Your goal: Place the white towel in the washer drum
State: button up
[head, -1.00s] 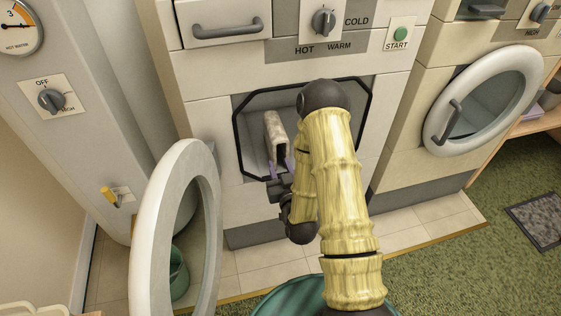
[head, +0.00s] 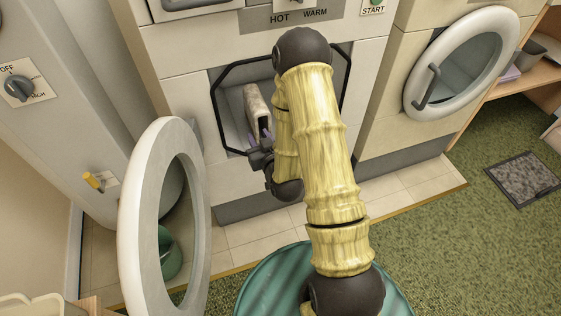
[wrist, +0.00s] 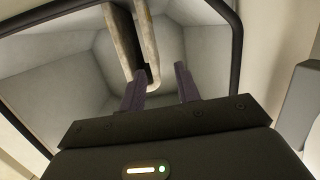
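The white towel (head: 255,110) is a folded, off-white piece inside the opening of the left washer drum (head: 232,122). In the wrist view the towel (wrist: 124,42) hangs as a narrow fold within the pale, faceted drum (wrist: 75,72). My gripper (head: 261,136) is at the drum opening, just below the towel in the head view. In the wrist view my gripper (wrist: 159,70) has its two purple fingers spread apart. The towel's near end lies close to the left finger, with a clear gap to the right finger. Whether it touches that finger cannot be told. My arm hides the opening's right part.
The washer's round white door (head: 135,220) stands open at the left. A second machine's round door (head: 506,30) is at the upper right. A green bin (head: 165,255) stands behind the open door. Green carpet (head: 440,250) at the right is mostly clear.

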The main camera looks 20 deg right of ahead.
jog(key=s+r+g, duration=0.4)
jog(key=s+g, duration=0.2)
jog(key=s, duration=0.3)
jog(key=s+r+g, duration=0.5)
jog(key=s+g, duration=0.2)
jog(key=s, duration=0.3)
jog(key=shift+d+r+m+h, duration=0.2)
jog(key=shift+d+m+h, duration=0.15)
jog(key=shift+m+h, duration=0.05)
